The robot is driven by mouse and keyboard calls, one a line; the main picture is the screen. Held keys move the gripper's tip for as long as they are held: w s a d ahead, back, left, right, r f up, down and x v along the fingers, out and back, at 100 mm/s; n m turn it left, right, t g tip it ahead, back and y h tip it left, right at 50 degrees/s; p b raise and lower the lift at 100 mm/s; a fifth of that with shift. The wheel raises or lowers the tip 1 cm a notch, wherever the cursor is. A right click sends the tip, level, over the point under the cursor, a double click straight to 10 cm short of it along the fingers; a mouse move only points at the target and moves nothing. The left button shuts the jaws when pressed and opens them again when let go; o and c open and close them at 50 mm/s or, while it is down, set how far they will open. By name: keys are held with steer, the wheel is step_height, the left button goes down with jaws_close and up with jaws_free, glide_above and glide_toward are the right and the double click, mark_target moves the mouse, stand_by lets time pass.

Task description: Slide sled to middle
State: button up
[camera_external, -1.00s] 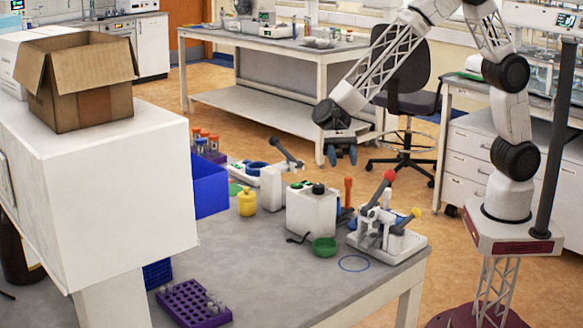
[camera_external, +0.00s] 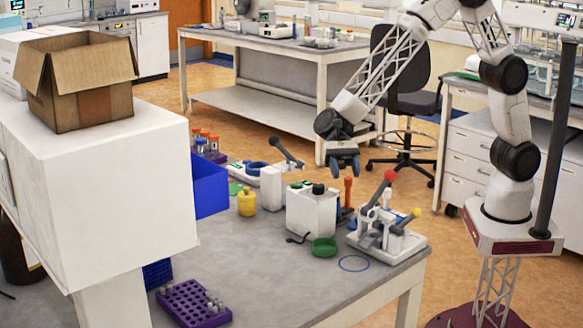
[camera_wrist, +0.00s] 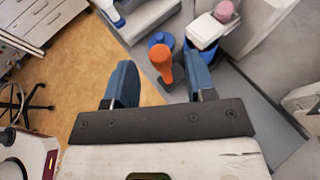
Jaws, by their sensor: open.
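The tablet press (camera_external: 385,240) stands at the right end of the grey bench, a white base with a red-knobbed lever (camera_external: 389,177) and a yellow-knobbed handle (camera_external: 415,214). A small blue part shows near its middle. I cannot tell clearly which part is the sled. My gripper (camera_external: 344,166) is open and empty, above and behind the press and beyond the bench's far edge in the external view. In the wrist view, its blue fingers (camera_wrist: 161,72) are apart, with an orange-handled tool (camera_wrist: 163,62) seen between them, lower down.
A white canister (camera_external: 311,213), green dish (camera_external: 323,246) and blue ring (camera_external: 354,263) lie left of the press. The orange-handled tool (camera_external: 348,192) stands behind it. A purple rack (camera_external: 190,302) sits at front left. The bench's front middle is clear.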

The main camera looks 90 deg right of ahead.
mark_target(348, 177)
steer(key=shift+x, duration=1.75)
steer(key=shift+c, duration=0.4)
jaws_close()
